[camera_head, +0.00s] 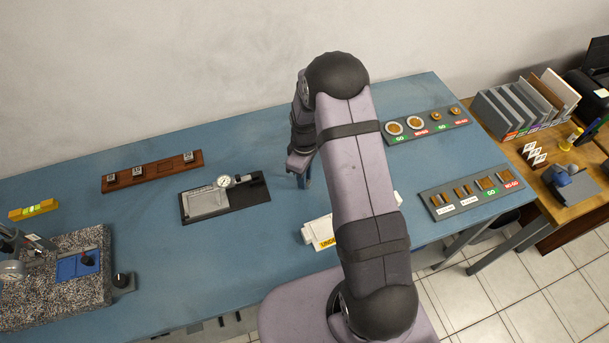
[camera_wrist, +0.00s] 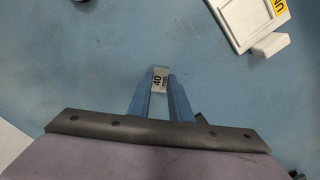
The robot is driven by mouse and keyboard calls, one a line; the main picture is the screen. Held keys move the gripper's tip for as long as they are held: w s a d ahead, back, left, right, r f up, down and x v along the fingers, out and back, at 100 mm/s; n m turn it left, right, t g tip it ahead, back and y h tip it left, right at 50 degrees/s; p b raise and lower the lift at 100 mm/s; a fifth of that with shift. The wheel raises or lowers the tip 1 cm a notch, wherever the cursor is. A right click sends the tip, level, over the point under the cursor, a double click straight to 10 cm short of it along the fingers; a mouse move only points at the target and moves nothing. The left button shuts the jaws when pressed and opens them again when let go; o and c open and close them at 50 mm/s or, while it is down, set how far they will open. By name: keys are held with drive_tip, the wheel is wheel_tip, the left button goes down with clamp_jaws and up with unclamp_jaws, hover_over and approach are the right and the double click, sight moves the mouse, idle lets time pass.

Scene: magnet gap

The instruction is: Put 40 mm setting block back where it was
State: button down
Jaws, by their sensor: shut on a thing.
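My gripper (camera_wrist: 160,76) is shut on the 40 mm setting block (camera_wrist: 159,83), a small grey block with "40 mm" printed on its face, held between the blue fingertips. In the head view my gripper (camera_head: 304,180) is above the blue bench, right of the dial gauge plate; the arm partly covers it, and I cannot make out the block there. A brown wooden rack (camera_head: 154,182) lies at the back left with three small labelled blocks in it. A dark empty slot (camera_head: 165,166) shows between the middle and right blocks.
A dark plate with a dial gauge (camera_head: 224,181) lies between the rack and my gripper. A white tray with a yellow label (camera_head: 318,232) is near the front edge; it also shows in the wrist view (camera_wrist: 243,18). Gauge boards (camera_head: 470,195) stand at right, a granite plate (camera_head: 60,290) at left.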

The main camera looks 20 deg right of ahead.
drive_tip(key=shift+f, duration=0.2)
drive_tip(key=c, duration=1.6)
unclamp_jaws()
drive_tip(key=shift+r, duration=0.1)
wheel_tip(320, 180, up, 12)
drive_tip(key=b, duration=0.4)
drive_tip(key=s+a+m, duration=0.1)
drive_tip(key=s+m, duration=0.2)
drive_tip(key=s, duration=0.4)
drive_tip(key=s+a+r+m, duration=0.1)
drive_tip(key=s+m, duration=0.2)
drive_tip(key=s, duration=0.4)
drive_tip(key=s+a+r+m, duration=0.1)
drive_tip(key=s+a+m, duration=0.1)
drive_tip(key=s, duration=0.5)
drive_tip(key=shift+s+m, duration=0.15)
drive_tip(key=shift+m, duration=0.35)
